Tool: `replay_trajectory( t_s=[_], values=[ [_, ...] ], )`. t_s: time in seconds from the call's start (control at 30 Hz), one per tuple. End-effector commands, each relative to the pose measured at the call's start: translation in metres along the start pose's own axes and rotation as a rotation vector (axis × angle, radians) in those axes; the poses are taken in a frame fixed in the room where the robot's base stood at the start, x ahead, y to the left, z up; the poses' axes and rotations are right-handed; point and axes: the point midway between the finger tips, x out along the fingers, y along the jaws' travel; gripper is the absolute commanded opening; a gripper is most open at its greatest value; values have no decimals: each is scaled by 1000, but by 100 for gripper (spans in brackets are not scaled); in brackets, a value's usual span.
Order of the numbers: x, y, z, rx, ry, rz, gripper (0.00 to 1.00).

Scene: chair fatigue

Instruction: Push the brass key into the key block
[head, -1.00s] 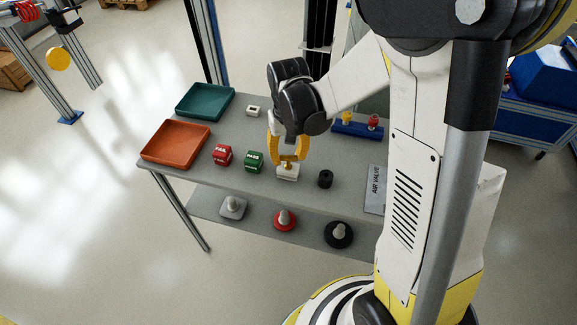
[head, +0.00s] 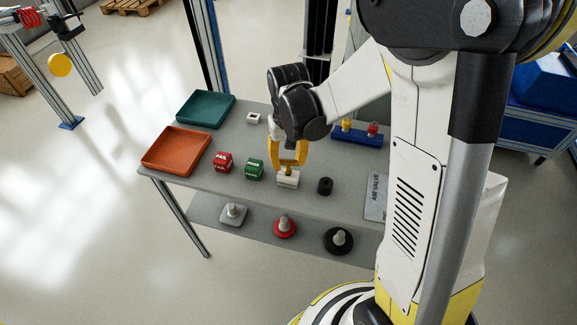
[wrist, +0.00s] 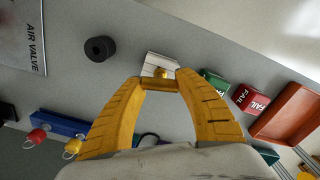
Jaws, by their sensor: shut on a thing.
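The white key block (head: 288,181) stands on the grey table, in front of and below my gripper (head: 287,165). The small brass key (head: 287,171) is upright between the yellow fingertips and the top of the block. My gripper is shut on the key. In the wrist view, the fingertips (wrist: 160,83) come together just at the near side of the key block (wrist: 163,65), with the brass key (wrist: 161,73) showing at the block's top. The fingers hide part of the key, and I cannot tell how deep it sits in the block.
A green PASS cube (head: 254,169) and a red FAIL cube (head: 223,162) stand left of the block. A black cylinder (head: 325,186) stands close to its right. An orange tray (head: 177,150) and a teal tray (head: 206,109) lie left. A blue rack (head: 357,135) is behind right.

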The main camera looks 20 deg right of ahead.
Motion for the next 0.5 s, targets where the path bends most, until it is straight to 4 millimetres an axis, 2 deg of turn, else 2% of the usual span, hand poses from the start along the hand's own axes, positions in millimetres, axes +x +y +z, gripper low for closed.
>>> replay_trajectory(
  t_s=[0.5],
  values=[
    [-21,0,0,0,0,0,13]
  ],
)
